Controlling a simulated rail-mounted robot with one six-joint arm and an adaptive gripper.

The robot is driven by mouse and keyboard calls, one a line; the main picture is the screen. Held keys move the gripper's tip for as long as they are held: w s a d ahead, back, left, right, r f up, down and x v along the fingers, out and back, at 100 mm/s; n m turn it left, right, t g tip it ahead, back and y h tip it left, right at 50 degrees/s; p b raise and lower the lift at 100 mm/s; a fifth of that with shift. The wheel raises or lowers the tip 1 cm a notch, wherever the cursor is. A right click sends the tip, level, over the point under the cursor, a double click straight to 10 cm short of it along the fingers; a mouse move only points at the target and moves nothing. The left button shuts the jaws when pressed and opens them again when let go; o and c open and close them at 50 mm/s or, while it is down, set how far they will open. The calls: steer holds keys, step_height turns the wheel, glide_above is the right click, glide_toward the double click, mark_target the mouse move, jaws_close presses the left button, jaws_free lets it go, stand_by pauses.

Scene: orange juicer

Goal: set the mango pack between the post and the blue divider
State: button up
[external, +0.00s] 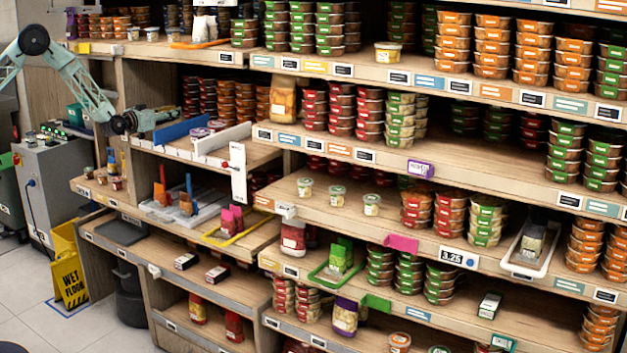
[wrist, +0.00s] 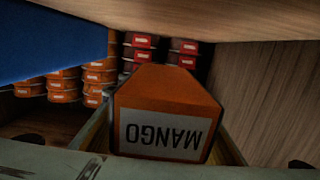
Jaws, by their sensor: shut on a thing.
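The mango pack (wrist: 165,105) is orange with a pale label reading MANGO, upside down in the wrist view. My gripper (wrist: 165,145) is shut on it, with a finger along each side. In the external view my gripper (external: 145,119) is at the front of the upper left shelf, and I cannot make out the pack there. The blue divider (external: 182,130) stands just right of my gripper; it fills the upper left of the wrist view (wrist: 50,40). A wooden upright post (wrist: 265,85) is on the other side of the pack, with a visible gap to it.
Stacked orange tubs (wrist: 62,85) and dark red tubs (wrist: 140,42) stand behind the pack. A shelf board (wrist: 200,18) crosses the top of the wrist view. A white divider (external: 222,138) and a white upright tag (external: 238,172) are farther right in the external view.

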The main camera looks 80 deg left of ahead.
steer(key=shift+f, duration=0.4)
steer(key=shift+f, duration=0.15)
steer(key=shift+f, duration=1.7)
steer(key=shift+f, duration=0.15)
steer(key=o, duration=1)
steer(key=shift+b+v, duration=0.5)
steer(key=shift+v, duration=5.5)
